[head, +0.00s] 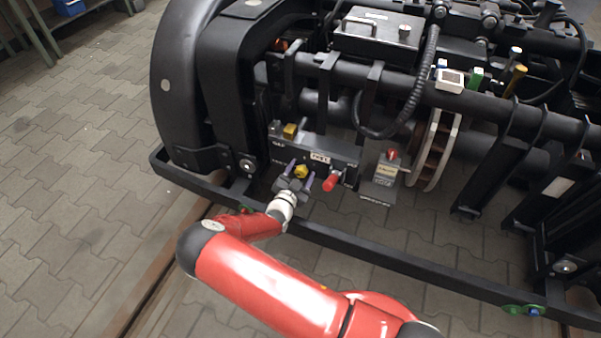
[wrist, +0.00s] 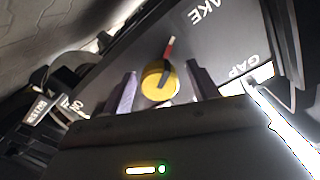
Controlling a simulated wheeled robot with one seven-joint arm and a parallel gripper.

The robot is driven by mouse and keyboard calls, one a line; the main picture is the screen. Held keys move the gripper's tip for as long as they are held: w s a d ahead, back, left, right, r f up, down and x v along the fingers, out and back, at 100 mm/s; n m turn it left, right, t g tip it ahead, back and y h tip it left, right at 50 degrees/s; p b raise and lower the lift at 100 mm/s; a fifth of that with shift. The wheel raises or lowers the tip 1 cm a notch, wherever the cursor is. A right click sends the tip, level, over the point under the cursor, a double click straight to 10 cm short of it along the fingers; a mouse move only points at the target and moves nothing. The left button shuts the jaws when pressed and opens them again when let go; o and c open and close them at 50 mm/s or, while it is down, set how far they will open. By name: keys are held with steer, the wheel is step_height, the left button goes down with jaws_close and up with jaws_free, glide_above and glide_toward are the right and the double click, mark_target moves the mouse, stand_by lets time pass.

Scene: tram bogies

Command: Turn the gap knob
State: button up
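A round yellow knob (head: 301,171) sits on the front of a dark control box (head: 335,157). In the wrist view my gripper (wrist: 162,80) has one finger on each side of the knob, with narrow gaps showing. It looks open. Finger depth along the knob is hard to tell.
A red knob (head: 330,183) sits close to the right of my fingers. A grey box with a red top (head: 387,171) stands further right. A black frame rail (head: 370,243) runs below the control box. A yellow block (head: 290,131) is on top.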

steer(key=v, duration=0.7)
steer(key=shift+s+a, duration=0.1)
steer(key=shift+s, duration=0.3)
stand_by(0.3)
